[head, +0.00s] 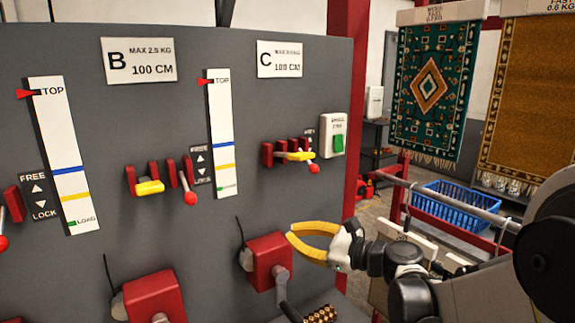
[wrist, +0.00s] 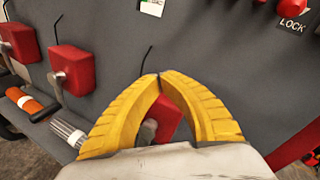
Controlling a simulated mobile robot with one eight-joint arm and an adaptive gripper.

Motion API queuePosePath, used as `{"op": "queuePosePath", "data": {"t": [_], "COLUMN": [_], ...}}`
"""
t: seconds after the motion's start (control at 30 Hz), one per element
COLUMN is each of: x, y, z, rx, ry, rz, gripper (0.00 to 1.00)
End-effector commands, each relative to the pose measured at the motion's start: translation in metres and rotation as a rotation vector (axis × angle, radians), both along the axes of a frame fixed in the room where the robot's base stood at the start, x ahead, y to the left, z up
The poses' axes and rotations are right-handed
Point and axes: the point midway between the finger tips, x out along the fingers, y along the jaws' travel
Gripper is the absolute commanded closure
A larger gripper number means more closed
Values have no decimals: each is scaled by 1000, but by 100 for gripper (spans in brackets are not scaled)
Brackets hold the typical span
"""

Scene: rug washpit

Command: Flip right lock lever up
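The rightmost lock lever, with a red ball end (head: 313,168), sits on the grey panel under the C sign and points downward. In the wrist view its red ball (wrist: 297,4) shows at the top right edge, just above the word LOCK. My gripper (head: 288,233) has yellow fingers and is below and slightly left of that lever, in front of a red box. In the wrist view the fingertips (wrist: 160,76) meet with nothing seen between them. The gripper is apart from the lever.
Another red-ball lever (head: 190,198) is farther left under the B sign. A yellow handle (head: 297,156) sits close beside the right lever, and a green switch box (head: 334,136) is to its right. Red crank boxes (head: 158,296) stick out below.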

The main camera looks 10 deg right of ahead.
Motion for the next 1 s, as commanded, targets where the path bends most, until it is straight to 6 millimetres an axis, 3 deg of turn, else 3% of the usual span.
{"op": "queuePosePath", "data": {"t": [0.03, 0.17, 0.4, 0.6, 1.0], "x": [13, 34, 48, 48, 56], "y": [-11, -37, -73, -80, -73], "z": [13, 34, 50, 51, 55], "rx": [114, 413, 743, 802, 799], "ry": [23, 82, 137, 146, 147], "rz": [-16, -29, -6, 3, 3], "gripper": [100, 100, 100, 100, 100]}}
